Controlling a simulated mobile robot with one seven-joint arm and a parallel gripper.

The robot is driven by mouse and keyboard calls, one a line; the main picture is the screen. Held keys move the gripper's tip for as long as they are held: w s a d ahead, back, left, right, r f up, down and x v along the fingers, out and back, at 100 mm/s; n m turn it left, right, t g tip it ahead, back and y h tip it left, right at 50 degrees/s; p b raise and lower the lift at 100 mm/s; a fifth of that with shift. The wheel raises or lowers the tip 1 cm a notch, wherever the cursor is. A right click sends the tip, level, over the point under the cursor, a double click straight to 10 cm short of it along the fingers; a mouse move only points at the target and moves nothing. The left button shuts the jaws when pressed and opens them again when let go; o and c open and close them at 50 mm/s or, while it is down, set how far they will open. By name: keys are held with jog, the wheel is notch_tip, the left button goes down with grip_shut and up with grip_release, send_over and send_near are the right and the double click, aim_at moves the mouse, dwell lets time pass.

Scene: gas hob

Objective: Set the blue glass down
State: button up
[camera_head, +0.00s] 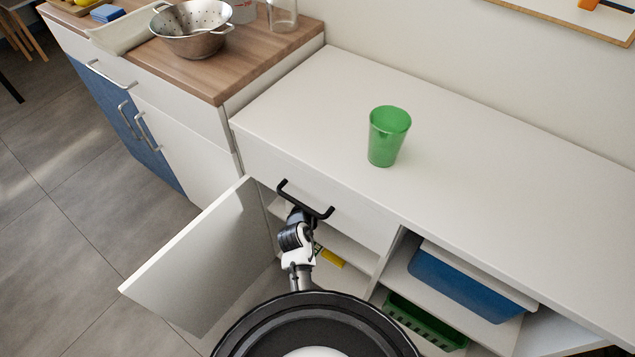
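I see no blue glass in this view. A green, see-through glass (388,136) stands upright on the white countertop (480,150), with nothing touching it. My gripper (299,215) is at the front of the cabinet, just below the black drawer handle (305,199) and left of and lower than the green glass. Its fingers are hidden or too small to make out, so I cannot tell whether it is open or holds anything, or whether it touches the handle.
A white cabinet door (205,262) stands open left of my arm. Right of it are open shelves with a blue bin (465,284) and a green basket (424,320). A metal colander (192,27) sits on the wooden counter (235,75). The white countertop around the green glass is clear.

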jog(key=shift+s+r, duration=0.1)
jog(key=shift+r, duration=0.1)
jog(key=shift+f+b, duration=0.3)
jog(key=shift+f, duration=0.05)
jog(key=o, duration=1.2)
jog(key=shift+r, duration=0.1)
jog(key=shift+c, duration=0.2)
jog(key=shift+r, duration=0.1)
